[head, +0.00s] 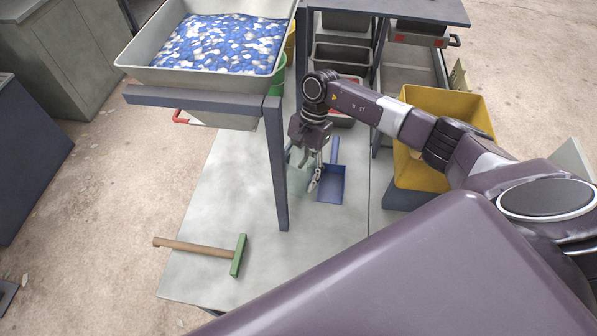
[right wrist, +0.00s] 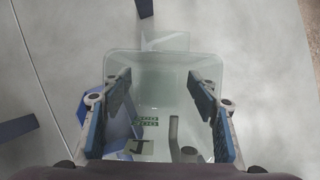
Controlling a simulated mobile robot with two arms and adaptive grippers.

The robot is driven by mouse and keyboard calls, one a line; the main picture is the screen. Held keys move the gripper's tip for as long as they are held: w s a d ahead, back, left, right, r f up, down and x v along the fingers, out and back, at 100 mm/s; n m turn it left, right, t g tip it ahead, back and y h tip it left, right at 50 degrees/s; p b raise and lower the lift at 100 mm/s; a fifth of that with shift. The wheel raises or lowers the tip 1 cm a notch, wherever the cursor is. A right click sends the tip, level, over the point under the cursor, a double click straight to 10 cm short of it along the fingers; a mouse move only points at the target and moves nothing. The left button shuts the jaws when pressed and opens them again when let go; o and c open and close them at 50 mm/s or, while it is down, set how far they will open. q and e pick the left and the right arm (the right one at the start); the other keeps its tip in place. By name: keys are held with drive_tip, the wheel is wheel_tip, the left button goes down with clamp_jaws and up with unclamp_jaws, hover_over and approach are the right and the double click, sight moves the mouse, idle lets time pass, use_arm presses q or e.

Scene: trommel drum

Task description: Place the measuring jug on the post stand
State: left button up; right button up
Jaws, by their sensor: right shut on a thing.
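The measuring jug (right wrist: 158,88) is clear and pale green. In the right wrist view it lies between the two blue-padded fingers of my right gripper (right wrist: 160,105), which is shut on it. I cannot make out the post stand in either view. My left gripper is not in view.
A blue dustpan (head: 332,187) lies just right of the gripper. A dark table leg (head: 276,165) stands close on its left. A tray of blue and white chips (head: 127,62) is above left. A yellow bin (head: 440,100) stands right. A green-headed broom (head: 238,256) lies in front.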

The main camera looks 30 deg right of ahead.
drive_tip(key=o, duration=1.3)
